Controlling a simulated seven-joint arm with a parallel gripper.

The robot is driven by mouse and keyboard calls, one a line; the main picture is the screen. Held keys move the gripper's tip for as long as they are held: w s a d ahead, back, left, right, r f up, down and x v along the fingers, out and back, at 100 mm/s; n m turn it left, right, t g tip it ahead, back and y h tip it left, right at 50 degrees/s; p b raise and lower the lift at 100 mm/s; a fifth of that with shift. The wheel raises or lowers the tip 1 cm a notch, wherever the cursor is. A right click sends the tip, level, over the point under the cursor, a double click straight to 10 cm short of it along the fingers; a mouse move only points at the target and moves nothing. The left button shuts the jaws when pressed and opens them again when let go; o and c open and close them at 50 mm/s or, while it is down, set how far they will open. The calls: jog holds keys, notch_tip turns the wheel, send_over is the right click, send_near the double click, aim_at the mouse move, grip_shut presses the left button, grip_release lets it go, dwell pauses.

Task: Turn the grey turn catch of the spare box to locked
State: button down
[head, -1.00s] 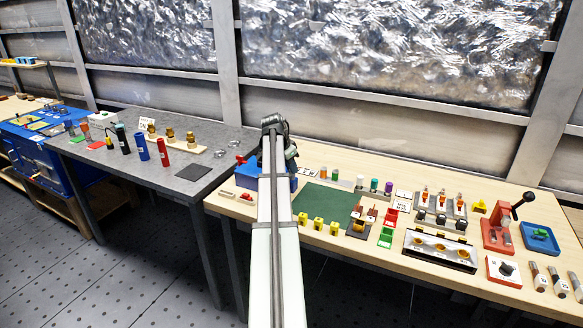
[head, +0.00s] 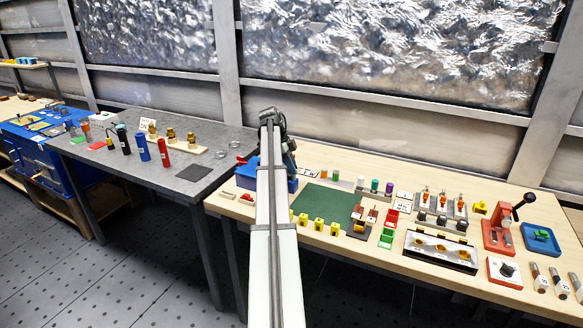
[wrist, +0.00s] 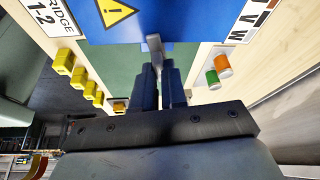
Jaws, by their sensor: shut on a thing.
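The blue spare box (head: 248,180) stands at the left end of the wooden table in the head view, partly hidden behind my arm. In the wrist view its blue face (wrist: 190,22), with a yellow warning label, fills the top. The grey turn catch (wrist: 154,42) sticks out at that face's lower edge and looks slightly tilted. My gripper (wrist: 162,68) is shut on the catch, its dark fingers on either side of it. The fingers hide part of the catch. In the head view my arm hides the gripper and the catch.
A green mat (head: 325,204) lies right of the box, with several yellow blocks (head: 318,223) along its front edge. Orange and green cylinders (wrist: 217,70) stand near the gripper in the wrist view. A grey table (head: 190,172) stands to the left, across a narrow gap.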

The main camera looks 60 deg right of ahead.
jog(key=shift+m+y, duration=0.5)
jog(key=shift+m, duration=0.6)
jog(key=c, duration=1.2)
grip_release()
jog(key=v, duration=0.7)
jog(key=shift+w+r, duration=0.15)
jog(key=shift+r, duration=0.05)
